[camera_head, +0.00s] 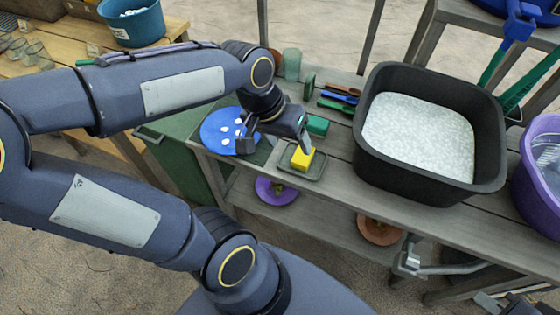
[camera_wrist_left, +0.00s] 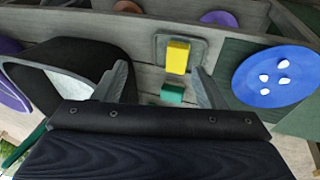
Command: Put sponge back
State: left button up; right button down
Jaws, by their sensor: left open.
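The yellow sponge (camera_head: 301,160) sits in a small dark grey-green tray (camera_head: 314,173) on the grey wooden bench. It also shows in the left wrist view (camera_wrist_left: 178,57), ahead of the fingers and within the tray's rim (camera_wrist_left: 160,45). My left gripper (camera_head: 276,145) is open and empty, close to the sponge; one fingertip appears just behind the sponge in the head view. In the left wrist view, the fingers (camera_wrist_left: 160,85) are spread, with the sponge beyond the gap between them. I cannot tell whether a finger touches it. My right gripper is not in view.
A green block (camera_head: 317,125) lies just behind the tray. A blue round disc with white pebbles (camera_head: 222,131) is to the left. A large black tub of white material (camera_head: 380,165) stands to the right. Brushes or tools (camera_head: 338,98) lie behind.

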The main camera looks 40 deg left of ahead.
pick_arm(q)
jog(key=s+d+t+h, duration=0.1)
jog(key=s+d+t, duration=0.1)
jog(key=s, duration=0.5)
jog(key=shift+d+r+m+t, duration=0.3)
jog(key=shift+d+t, duration=0.1)
jog(key=shift+d, duration=0.05)
